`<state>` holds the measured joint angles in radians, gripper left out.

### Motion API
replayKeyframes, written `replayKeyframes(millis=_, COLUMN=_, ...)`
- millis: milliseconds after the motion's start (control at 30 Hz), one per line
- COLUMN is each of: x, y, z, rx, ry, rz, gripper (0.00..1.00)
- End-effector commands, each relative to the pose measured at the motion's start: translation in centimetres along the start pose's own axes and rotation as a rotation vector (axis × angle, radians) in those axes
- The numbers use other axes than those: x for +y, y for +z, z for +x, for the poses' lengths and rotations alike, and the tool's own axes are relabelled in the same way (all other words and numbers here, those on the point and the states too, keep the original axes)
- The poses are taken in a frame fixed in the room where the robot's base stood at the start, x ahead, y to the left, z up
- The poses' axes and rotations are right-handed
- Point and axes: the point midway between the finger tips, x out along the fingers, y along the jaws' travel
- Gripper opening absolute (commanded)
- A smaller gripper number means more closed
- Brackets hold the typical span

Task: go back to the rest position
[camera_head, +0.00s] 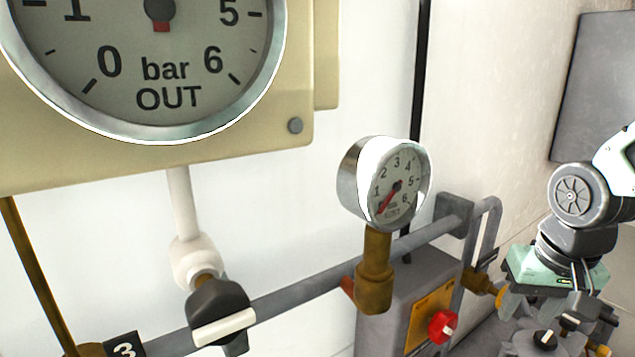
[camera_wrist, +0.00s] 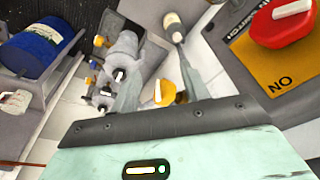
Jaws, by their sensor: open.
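My gripper (camera_head: 552,282) is at the right of the head view, at the end of my arm, beside the grey pipework. Its fingers are hard to make out there. In the wrist view its two fingers (camera_wrist: 158,84) stand apart with nothing held between them. The red switch knob (camera_head: 443,327) on its yellow plate is left of my gripper. The knob also shows at the top right of the wrist view (camera_wrist: 285,22), clear of the fingers.
A small round gauge (camera_head: 400,187) stands on a brass fitting above a grey pipe (camera_head: 300,298). A large gauge (camera_head: 160,95) fills the upper left. A black-and-white valve handle (camera_head: 220,312) is below it. A blue drum (camera_wrist: 40,45) is at the wrist view's left.

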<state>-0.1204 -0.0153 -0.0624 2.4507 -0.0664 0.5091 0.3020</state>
Motion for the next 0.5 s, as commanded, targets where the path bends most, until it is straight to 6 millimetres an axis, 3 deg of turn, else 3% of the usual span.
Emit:
replayKeyframes(millis=333, x=1.5, y=2.4, z=2.7, rx=0.028, ry=-0.024, rz=-0.197, gripper=0.45)
replayKeyframes(millis=500, x=-2.8, y=4.6, z=3.9, rx=-0.007, ry=-0.059, rz=-0.320, gripper=0.45)
